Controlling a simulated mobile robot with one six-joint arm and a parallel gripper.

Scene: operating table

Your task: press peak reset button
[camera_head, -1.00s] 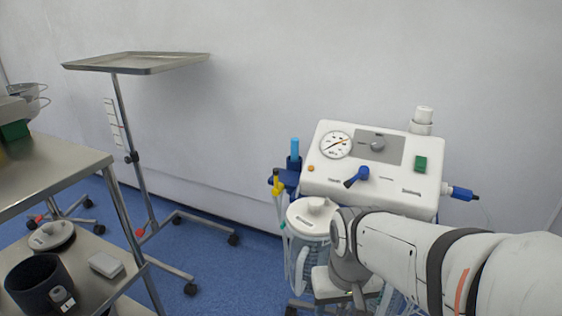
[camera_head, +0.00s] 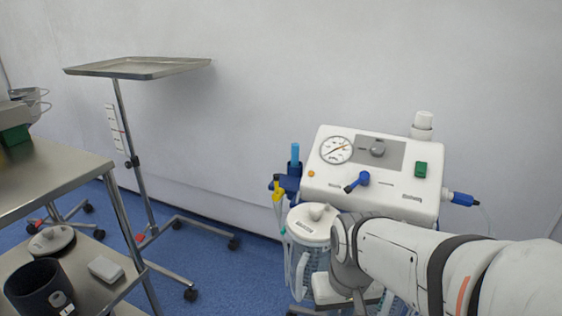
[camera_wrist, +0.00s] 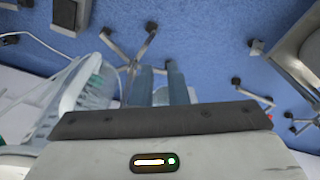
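The white suction machine (camera_head: 372,170) stands against the wall at the right. The labels are too small to read, so I cannot tell which is the peak reset button. My arm reaches in from the right, below the panel and apart from these controls. In the wrist view my gripper (camera_wrist: 159,72) shows two grey-blue fingers with a narrow gap, empty. The head view mostly hides it.
A lidded canister (camera_head: 313,224) stands below the panel's left. Blue and yellow fittings (camera_head: 284,183) are beside it. A tray stand (camera_head: 140,68) and a metal cart (camera_head: 45,180) are at the left. Blue floor (camera_head: 240,275) is open between.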

